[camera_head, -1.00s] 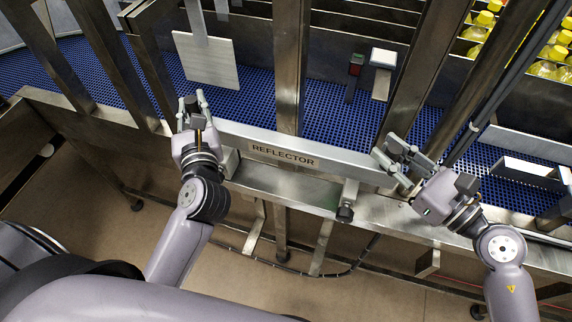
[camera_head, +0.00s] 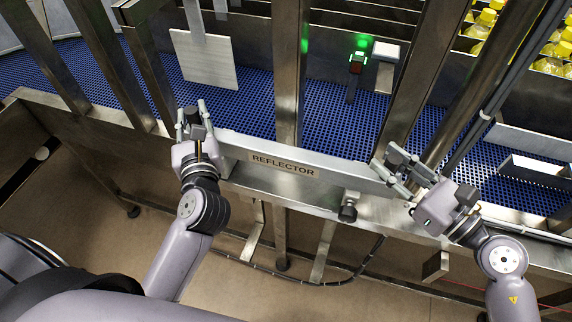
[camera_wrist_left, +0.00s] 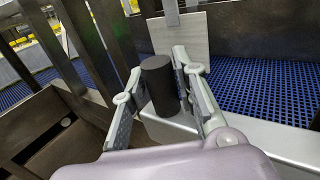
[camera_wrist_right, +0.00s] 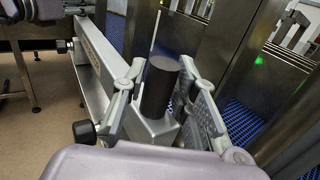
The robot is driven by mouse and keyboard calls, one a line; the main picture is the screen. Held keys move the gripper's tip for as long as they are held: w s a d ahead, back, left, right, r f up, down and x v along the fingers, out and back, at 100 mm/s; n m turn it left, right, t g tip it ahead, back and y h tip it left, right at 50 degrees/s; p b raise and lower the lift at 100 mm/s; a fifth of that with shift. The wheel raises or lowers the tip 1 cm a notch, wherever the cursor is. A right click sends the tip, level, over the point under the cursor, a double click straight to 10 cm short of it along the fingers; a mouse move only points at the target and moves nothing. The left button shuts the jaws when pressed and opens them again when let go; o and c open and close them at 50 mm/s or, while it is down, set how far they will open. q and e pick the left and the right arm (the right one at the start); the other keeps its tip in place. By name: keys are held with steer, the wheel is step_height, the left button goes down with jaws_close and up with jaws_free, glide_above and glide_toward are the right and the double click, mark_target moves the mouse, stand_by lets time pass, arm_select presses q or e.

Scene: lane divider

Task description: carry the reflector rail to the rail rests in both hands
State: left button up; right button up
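The reflector rail (camera_head: 337,174) is a long pale metal bar with a "REFLECTOR" label, lying across the front of the blue conveyor. Each end has an upright black cylindrical grip. A bracket with a black knob (camera_head: 348,212) sits under the rail's right half. I cannot tell whether the rail touches it, nor which parts are the rail rests.
Steel posts (camera_head: 288,75) stand behind the rail. A pale hanging panel (camera_head: 205,60) is at back left. A small box with a lit green lamp (camera_head: 357,63) is behind the rail. Yellow-capped bottles (camera_head: 550,62) fill the upper right. Open floor (camera_head: 215,275) lies in front.

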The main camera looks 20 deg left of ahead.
arm_select(q)
steer(key=shift+o, duration=1.4)
arm_select(e)
steer(key=shift+o, duration=1.4)
arm_select(q)
steer(key=shift+d, duration=0.1)
steer(key=v, duration=0.7)
steer(key=shift+s, duration=0.1)
arm_select(e)
steer(key=shift+s, duration=0.1)
arm_select(q)
steer(key=shift+s, duration=0.15)
arm_select(e)
steer(key=shift+d, duration=0.15)
steer(key=v, duration=1.1)
steer(key=shift+s+d, duration=0.25)
steer(key=shift+s, duration=0.05)
